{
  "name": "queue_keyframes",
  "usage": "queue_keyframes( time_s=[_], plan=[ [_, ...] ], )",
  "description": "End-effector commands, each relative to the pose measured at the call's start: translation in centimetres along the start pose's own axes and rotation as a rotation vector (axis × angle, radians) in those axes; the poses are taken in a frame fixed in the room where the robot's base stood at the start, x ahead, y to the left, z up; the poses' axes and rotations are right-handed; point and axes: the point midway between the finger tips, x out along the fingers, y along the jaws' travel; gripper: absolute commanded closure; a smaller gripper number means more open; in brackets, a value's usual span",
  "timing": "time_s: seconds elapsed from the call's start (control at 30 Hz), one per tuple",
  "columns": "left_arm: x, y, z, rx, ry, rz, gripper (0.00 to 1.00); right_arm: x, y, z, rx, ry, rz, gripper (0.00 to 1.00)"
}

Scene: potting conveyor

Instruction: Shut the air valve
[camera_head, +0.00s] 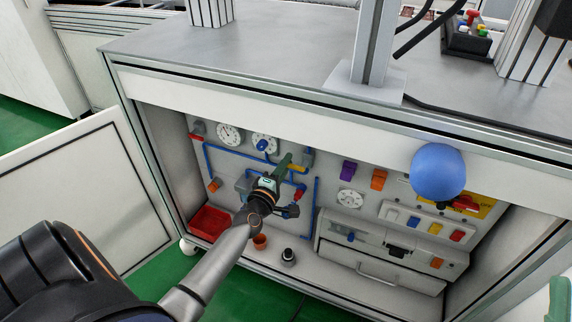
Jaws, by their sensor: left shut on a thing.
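My left gripper (284,162) reaches into the open cabinet, with its slim green fingers at the back panel. It is shut at a small yellow-orange valve handle (299,169), which sits under a grey fitting by the blue pipes (230,150). The fingers and wrist hide part of the handle and of the pipes, so the exact grip is hard to see. A red handle (300,192) is just below. Another red handle (196,138) and an orange one (215,185) are further left.
Dial gauges (229,134) and coloured switches (435,228) are on the panel. A red bin (208,223), a small pot (260,241) and a drawer (380,268) are low down. A large blue rounded thing (438,172) is before the cabinet's right side. The open door (95,190) stands left.

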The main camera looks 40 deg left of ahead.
Motion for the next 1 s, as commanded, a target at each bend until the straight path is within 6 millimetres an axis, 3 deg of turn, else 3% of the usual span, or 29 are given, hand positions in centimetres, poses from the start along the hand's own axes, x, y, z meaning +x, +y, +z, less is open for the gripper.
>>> queue_keyframes(
  time_s=[0.37, 0.4, 0.63, 1.0],
  plan=[
    [0.00, -0.02, -0.06, -0.009, 0.002, 0.000, 1.00, 0.01, 0.00, 0.00, 0.001, 0.000, 0.001, 0.50],
    [0.00, -0.03, -0.06, -0.010, 0.002, 0.000, 0.77, 0.02, 0.00, 0.00, 0.001, 0.000, 0.001, 0.50],
    [0.00, -0.03, -0.03, -0.007, 0.001, -0.001, 0.51, 0.02, 0.00, -0.01, 0.002, 0.000, 0.002, 0.50],
    [-0.70, -0.03, -0.01, -0.005, 0.000, -0.002, 0.51, 0.18, 0.10, -0.17, 0.002, 0.001, 0.002, 0.50]
  ],
)
